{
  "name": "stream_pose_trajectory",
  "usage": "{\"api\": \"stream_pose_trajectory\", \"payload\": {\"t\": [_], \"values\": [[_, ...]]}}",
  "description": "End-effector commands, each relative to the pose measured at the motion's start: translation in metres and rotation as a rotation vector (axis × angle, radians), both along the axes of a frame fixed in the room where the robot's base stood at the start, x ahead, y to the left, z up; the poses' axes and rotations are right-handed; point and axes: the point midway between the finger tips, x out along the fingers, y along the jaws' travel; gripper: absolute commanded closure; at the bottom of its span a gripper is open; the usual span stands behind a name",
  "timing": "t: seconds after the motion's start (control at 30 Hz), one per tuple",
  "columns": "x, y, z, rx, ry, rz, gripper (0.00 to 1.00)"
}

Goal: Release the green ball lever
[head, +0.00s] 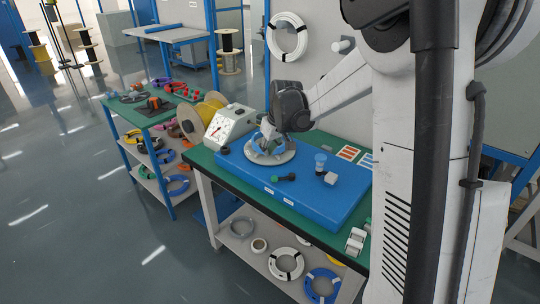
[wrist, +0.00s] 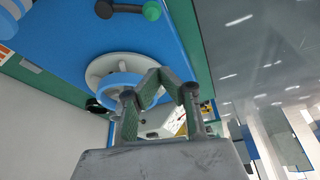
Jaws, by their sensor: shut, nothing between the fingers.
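The green ball lever (head: 284,178) lies across the front of the blue board, a dark bar with a green end and a dark end. In the wrist view the lever (wrist: 128,8) is at the top edge, its green ball at the right end. My gripper (wrist: 162,76) is shut and empty, its green-padded fingertips together in front of a round white disc (wrist: 98,72) with a blue ring. In the head view my gripper (head: 266,142) is over this disc, behind the lever and apart from it. My wrist partly hides the disc there.
The blue board (head: 330,206) lies on a green-topped bench. A blue-topped post (head: 320,162) and a white block (head: 331,178) stand right of the lever. A dial box (head: 228,127) and a yellow spool (head: 209,112) are at the left.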

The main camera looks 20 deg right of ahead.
Motion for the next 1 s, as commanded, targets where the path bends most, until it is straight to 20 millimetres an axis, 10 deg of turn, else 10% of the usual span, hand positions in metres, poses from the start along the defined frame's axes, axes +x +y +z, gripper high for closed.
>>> {"api": "stream_pose_trajectory", "payload": {"t": [0.5, 1.0], "values": [[0.028, 0.006, -0.079, -0.001, 0.000, 0.002, 1.00], [-0.012, -0.002, -0.083, 0.000, 0.000, 0.000, 1.00]]}}
